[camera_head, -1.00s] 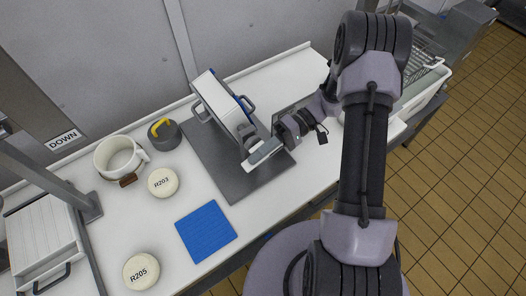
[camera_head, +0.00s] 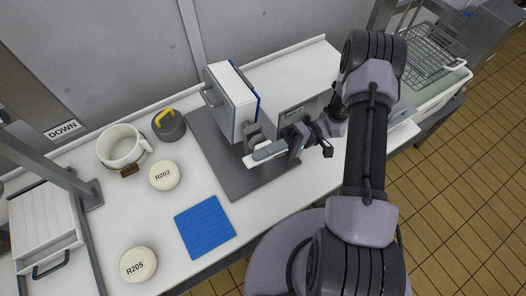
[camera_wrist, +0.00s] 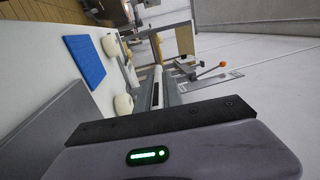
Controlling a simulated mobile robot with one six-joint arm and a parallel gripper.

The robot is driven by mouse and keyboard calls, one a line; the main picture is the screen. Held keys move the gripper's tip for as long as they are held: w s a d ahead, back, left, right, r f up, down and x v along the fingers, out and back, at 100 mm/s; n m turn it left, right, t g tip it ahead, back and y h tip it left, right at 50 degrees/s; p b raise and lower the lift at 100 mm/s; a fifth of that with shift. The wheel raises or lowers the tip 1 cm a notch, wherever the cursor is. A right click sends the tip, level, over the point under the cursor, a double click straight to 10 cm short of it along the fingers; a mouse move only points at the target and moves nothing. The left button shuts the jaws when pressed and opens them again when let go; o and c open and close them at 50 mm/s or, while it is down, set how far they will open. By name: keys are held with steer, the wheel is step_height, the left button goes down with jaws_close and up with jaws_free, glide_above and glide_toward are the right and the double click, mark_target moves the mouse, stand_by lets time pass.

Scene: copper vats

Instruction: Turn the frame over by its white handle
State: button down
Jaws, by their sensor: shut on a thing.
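The frame (camera_head: 230,95) is a white, box-like piece with a blue edge, standing on edge on a dark grey plate (camera_head: 213,150). A grey handle (camera_head: 208,98) shows on its left side. My gripper (camera_head: 258,154) is at its lower front end, shut, with a white bar showing at the fingers. I take this to be the white handle, mostly covered by the fingers.
A wire basket (camera_head: 432,55) is far right.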

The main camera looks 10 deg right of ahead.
steer(key=shift+y, duration=0.3)
stand_by(0.5)
steer(key=c, duration=1.5)
jaws_free()
steer(key=v, duration=0.7)
steer(key=shift+d+f, duration=0.1)
steer(key=shift+d, duration=0.15)
